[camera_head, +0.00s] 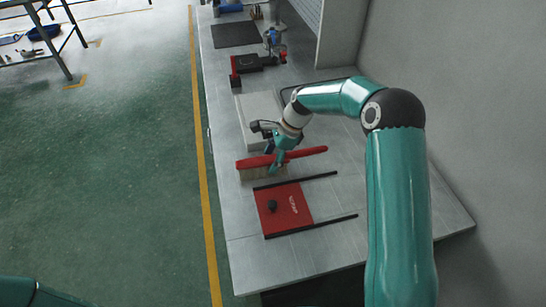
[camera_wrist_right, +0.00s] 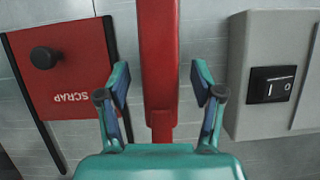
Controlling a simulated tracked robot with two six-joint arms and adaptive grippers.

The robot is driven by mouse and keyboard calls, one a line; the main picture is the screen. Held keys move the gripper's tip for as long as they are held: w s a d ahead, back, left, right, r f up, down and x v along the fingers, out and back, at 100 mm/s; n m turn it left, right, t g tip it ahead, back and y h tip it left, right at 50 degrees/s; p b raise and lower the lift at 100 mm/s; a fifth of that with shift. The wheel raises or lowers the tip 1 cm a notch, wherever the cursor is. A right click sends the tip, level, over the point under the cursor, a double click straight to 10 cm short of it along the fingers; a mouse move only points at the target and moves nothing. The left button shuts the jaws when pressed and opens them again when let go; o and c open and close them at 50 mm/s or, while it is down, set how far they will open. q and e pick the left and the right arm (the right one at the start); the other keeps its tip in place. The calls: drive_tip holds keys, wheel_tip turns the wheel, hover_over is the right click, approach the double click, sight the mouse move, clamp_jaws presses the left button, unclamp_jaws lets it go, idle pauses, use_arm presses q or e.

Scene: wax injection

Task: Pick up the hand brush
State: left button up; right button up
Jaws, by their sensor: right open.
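The hand brush (camera_head: 308,152) has a red handle and pale bristles. It lies across the grey bench in the head view, bristle end to the left. Its red body also shows in the right wrist view (camera_wrist_right: 159,60), running between the two fingers. My right gripper (camera_head: 277,163) is at the brush's middle in the head view. In the wrist view the right gripper (camera_wrist_right: 160,85) is open, with one finger on each side of the red body and gaps beside it. My left gripper is out of view; only a bit of my left arm shows at the lower left.
A red panel marked SCRAP (camera_head: 283,208) with a black knob lies in front of the brush. A grey box with a black switch (camera_wrist_right: 271,85) stands on the other side. Other red and black tools (camera_head: 252,64) are farther back. A wall borders the right.

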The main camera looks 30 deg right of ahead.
drive_tip(key=shift+a+f, duration=0.1)
drive_tip(key=shift+f, duration=0.1)
clamp_jaws()
drive_tip(key=shift+r, duration=0.25)
